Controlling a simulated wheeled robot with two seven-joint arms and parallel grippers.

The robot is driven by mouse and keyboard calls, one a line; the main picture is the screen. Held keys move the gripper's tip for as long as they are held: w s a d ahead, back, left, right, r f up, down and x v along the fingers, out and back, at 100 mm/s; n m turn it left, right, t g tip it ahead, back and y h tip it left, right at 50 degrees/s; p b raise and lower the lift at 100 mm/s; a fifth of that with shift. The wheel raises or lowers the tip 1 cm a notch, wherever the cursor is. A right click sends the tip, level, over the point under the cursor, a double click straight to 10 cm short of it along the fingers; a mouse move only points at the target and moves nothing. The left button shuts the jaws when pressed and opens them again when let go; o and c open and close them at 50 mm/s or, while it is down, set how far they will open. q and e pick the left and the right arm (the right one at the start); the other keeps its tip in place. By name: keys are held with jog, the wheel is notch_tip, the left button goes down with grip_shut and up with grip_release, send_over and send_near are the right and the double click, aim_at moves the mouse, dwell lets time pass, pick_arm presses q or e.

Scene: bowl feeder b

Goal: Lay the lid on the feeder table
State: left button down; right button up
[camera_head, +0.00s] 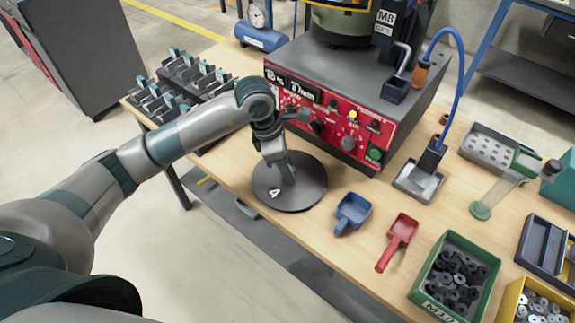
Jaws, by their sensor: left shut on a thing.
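The lid (307,190) is a dark grey round disc with a white mark near its front edge. It is at the front of the wooden feeder table (335,262), just in front of the red control panel. My left gripper (284,172) reaches down to its middle and is shut on it; the fingers hide the part they grip. The lid looks roughly level, but I cannot tell whether it touches the table top or is held slightly above it. My right gripper is not in view.
The feeder cabinet with its red panel (349,143) stands close behind the lid. A blue scoop (352,212) and a red scoop (401,234) lie to the right. A green bin (491,264) of dark parts is farther right. Racks (172,88) stand at the left.

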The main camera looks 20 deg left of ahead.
pick_arm(q)
jog(key=shift+f, duration=0.2)
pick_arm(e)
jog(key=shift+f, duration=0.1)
pick_arm(q)
jog(key=c, duration=1.4)
grip_release()
jog(key=shift+c, duration=0.2)
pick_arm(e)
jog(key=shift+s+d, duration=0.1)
pick_arm(q)
jog(key=shift+r, duration=0.1)
jog(key=shift+r, duration=0.1)
jog(key=shift+a+r, duration=0.1)
jog(key=shift+r, duration=0.15)
jog(key=b+v, duration=0.2)
jog(key=v, duration=0.9)
jog(key=shift+r, duration=0.2)
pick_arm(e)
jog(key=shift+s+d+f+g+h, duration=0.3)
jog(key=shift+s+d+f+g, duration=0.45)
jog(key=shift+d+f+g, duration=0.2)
